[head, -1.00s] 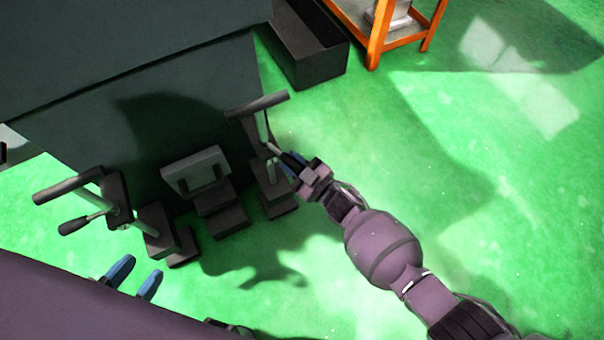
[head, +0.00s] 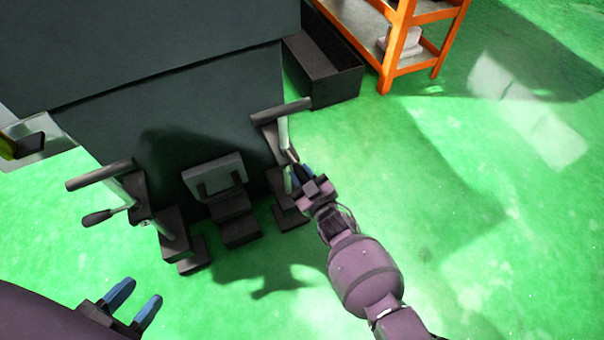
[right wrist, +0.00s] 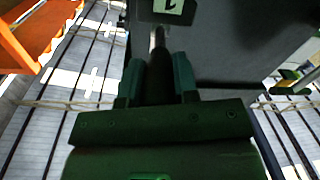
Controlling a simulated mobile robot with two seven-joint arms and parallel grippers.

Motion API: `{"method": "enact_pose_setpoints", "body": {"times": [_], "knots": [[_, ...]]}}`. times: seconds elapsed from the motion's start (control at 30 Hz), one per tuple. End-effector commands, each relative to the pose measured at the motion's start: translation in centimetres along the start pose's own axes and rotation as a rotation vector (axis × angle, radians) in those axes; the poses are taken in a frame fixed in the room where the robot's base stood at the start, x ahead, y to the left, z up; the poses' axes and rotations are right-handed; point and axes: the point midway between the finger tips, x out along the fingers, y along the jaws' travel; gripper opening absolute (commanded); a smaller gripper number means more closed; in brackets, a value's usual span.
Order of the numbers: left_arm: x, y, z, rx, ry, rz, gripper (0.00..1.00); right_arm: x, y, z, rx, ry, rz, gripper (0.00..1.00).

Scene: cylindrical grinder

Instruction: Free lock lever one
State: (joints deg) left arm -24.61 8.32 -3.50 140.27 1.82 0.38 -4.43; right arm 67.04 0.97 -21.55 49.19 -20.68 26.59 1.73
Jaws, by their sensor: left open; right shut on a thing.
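A lock lever with a dark grip (head: 296,167) sits on the right-hand bracket at the front of the dark machine. My right gripper (head: 299,175) is shut on this grip. In the right wrist view the dark grip (right wrist: 157,80) lies between the two fingers, with its metal rod running to a block bearing a light tag (right wrist: 170,6); the tag's mark is hard to read. A second lock lever (head: 98,217) with a black grip sticks out leftward from the left bracket, untouched. My left gripper (head: 136,300) is open and empty at the lower left, apart from the machine.
A grey plate on dark steps (head: 215,178) stands between the two brackets. Crossbar handles (head: 282,111) top the brackets. A dark open bin (head: 325,75) and an orange shelf (head: 400,50) stand behind. The green floor at right is clear.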

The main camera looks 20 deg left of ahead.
Motion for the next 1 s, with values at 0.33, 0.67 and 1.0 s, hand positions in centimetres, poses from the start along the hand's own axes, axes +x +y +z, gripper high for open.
{"method": "enact_pose_setpoints", "body": {"times": [0.33, 0.67, 1.0], "knots": [[-0.11, 0.01, 0.07, 0.000, -0.004, 0.000, 0.43, 0.11, 0.07, -0.19, 0.001, -0.002, 0.014, 0.00], [-0.49, -0.04, 0.34, 0.001, -0.016, -0.001, 0.43, 0.09, 0.06, -0.16, 0.001, -0.002, 0.014, 0.40], [-0.46, -0.04, 0.31, 0.001, -0.014, -0.001, 0.43, 0.01, 0.04, -0.07, 0.000, -0.004, 0.013, 0.53]]}}
